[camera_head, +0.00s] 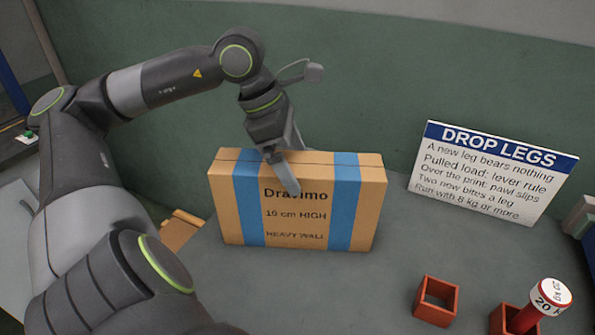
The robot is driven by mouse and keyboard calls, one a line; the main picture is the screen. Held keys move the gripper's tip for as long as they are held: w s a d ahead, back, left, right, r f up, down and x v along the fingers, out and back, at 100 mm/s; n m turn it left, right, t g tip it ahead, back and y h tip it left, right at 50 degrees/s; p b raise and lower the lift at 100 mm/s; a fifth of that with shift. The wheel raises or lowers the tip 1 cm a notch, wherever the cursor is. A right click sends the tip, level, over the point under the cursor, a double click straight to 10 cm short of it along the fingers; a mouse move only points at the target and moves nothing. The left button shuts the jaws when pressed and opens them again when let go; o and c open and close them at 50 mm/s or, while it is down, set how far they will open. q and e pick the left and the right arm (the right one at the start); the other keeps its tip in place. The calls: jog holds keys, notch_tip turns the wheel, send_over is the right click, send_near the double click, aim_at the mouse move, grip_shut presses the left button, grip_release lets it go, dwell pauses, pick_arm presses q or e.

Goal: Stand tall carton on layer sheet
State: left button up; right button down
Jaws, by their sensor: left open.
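A tan carton (309,226) with two blue bands and the print "Dravimo 10 cm HIGH HEAVY WALL" stands on the grey surface (300,290) in the middle of the head view. My left gripper (286,170) is open at the carton's top edge, near its middle. One finger hangs in front of the printed face; the other is mostly hidden. I cannot tell whether the fingers touch the carton. I cannot make out a layer sheet for certain. My right gripper is not in view.
A white "DROP LEGS" sign (490,172) leans by the green wall at the right. A red square open frame (436,301) and a red-and-white 20 kg weight (550,297) are at the lower right. A tan piece (180,229) lies left of the carton.

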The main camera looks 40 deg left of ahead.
aim_at(298, 202)
pick_arm(q)
jog(key=shift+x, duration=2.1)
jog(key=c, duration=2.1)
